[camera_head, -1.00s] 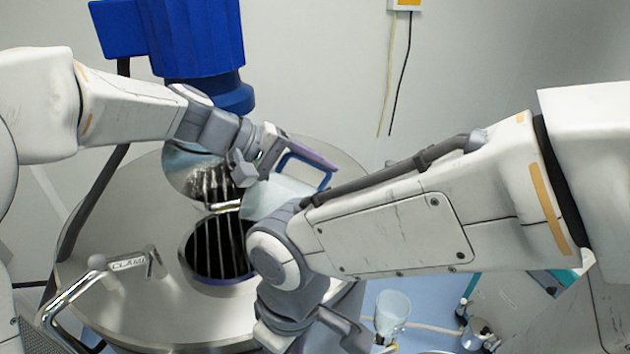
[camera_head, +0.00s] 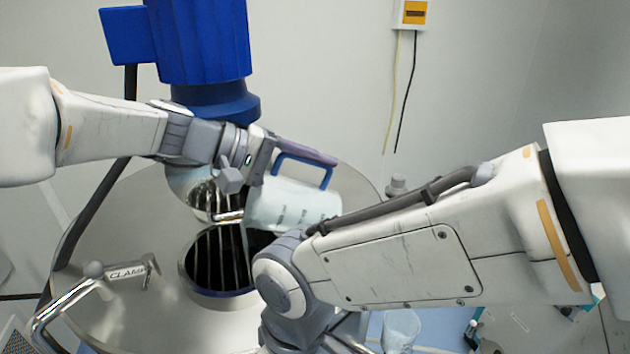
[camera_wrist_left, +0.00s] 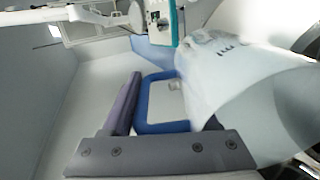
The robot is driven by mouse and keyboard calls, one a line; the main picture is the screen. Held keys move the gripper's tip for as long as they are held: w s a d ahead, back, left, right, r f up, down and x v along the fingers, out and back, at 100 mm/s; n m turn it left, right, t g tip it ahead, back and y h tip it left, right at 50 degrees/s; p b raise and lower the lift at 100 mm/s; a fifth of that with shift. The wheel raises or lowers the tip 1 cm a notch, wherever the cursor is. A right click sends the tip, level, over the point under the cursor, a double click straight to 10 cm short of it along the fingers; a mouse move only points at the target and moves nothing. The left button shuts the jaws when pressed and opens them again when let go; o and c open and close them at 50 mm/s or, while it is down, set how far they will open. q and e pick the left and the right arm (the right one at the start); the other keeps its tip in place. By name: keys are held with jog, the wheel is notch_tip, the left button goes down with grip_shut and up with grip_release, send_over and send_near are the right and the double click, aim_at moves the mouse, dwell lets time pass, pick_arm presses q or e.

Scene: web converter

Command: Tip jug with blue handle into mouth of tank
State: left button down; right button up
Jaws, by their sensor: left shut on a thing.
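The jug (camera_head: 290,206) is pale and translucent with a blue handle (camera_head: 328,175). My left gripper (camera_head: 300,150) is shut on the handle, which is on the jug's upper side, so the jug is tilted well over. The tank's round mouth (camera_head: 188,268) is open, with a dark inside and bars. The jug is above and to the right of the mouth; my right arm hides part of that gap. In the left wrist view the jug (camera_wrist_left: 225,75) shows a wide opening at the right. No pouring liquid is visible. My right gripper is mostly cut off at the bottom edge.
A clamp handle (camera_head: 125,270) stands on the steel tank lid (camera_head: 110,225) at the left. A blue motor housing (camera_head: 197,45) rises behind. A clear beaker (camera_head: 400,330) is at the lower right. My right forearm crosses close to the jug.

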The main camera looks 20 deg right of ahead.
aim_at(285, 154)
pick_arm(q)
jog(key=shift+a+r+h+b, duration=0.2)
jog(key=shift+r+h+b, duration=0.2)
jog(key=shift+r+b, duration=0.05)
jog(key=shift+w+a+r+h+b, duration=0.15)
jog(key=shift+a+r+h+b, duration=1.7)
jog(key=shift+b, duration=2.2)
jog(key=shift+d+f, duration=0.15)
